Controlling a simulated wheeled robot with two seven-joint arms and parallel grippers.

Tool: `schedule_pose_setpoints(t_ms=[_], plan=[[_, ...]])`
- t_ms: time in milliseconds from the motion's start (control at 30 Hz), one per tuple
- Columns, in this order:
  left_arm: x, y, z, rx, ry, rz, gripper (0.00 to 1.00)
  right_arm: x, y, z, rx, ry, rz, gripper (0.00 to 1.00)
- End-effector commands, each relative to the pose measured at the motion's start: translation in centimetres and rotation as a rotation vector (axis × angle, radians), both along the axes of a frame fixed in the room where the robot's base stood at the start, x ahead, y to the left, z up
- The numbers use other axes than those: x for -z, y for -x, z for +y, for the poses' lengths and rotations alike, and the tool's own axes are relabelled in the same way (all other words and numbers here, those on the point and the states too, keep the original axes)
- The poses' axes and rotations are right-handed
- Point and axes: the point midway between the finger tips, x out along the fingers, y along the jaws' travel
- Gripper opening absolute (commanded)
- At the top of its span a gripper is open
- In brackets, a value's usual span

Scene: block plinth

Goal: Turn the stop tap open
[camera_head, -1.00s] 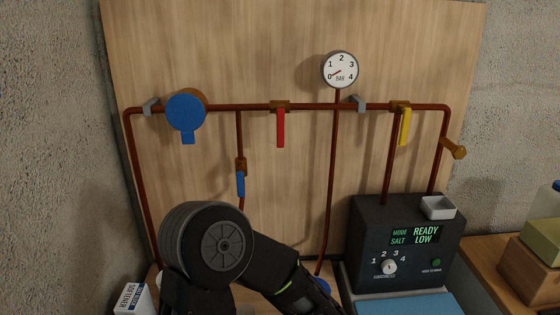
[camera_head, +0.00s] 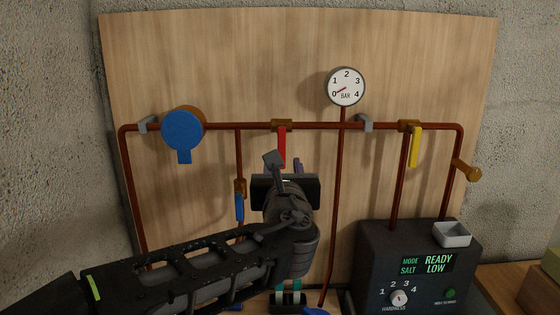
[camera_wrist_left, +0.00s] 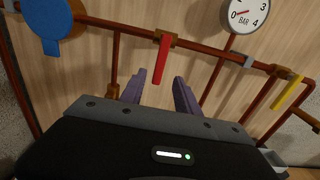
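Three lever taps sit on the copper pipes, with no readable label naming the stop tap. The red lever (camera_head: 282,146) hangs straight down from the horizontal pipe and also shows in the left wrist view (camera_wrist_left: 161,60). The yellow lever (camera_head: 415,147) hangs down at the right. A small blue lever (camera_head: 239,207) hangs down on a vertical pipe. My left gripper (camera_head: 285,165) is in front of the board, just below the red lever. In the left wrist view its two fingers (camera_wrist_left: 159,88) are apart and empty, with the red lever's lower end above the gap. My right gripper is not in view.
A large blue round fitting (camera_head: 183,131) is at the left of the pipe (camera_head: 350,126). A pressure gauge (camera_head: 346,87) reads near 0. A dark softener unit (camera_head: 420,265) showing READY and LOW stands at the lower right, with a small white tray (camera_head: 452,235) on top.

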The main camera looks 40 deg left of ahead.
Motion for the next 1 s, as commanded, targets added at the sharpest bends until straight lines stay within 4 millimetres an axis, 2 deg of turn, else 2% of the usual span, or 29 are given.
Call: schedule_pose_setpoints(t_ms=[300, 467, 800, 1000], plan=[[-0.3, 0.1, 0.1, -0.003, -0.011, -0.002, 0.38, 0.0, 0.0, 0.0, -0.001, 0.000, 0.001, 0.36], [-0.3, -0.5, 0.5, -0.003, -0.009, -0.001, 0.38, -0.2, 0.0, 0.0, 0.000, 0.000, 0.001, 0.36], [-0.3, -4.4, 3.5, -0.003, -0.009, 0.002, 0.38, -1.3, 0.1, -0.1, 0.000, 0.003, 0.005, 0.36], [-0.2, -6.0, 4.7, -0.003, -0.008, 0.000, 0.38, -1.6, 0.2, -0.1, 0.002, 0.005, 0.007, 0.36]])
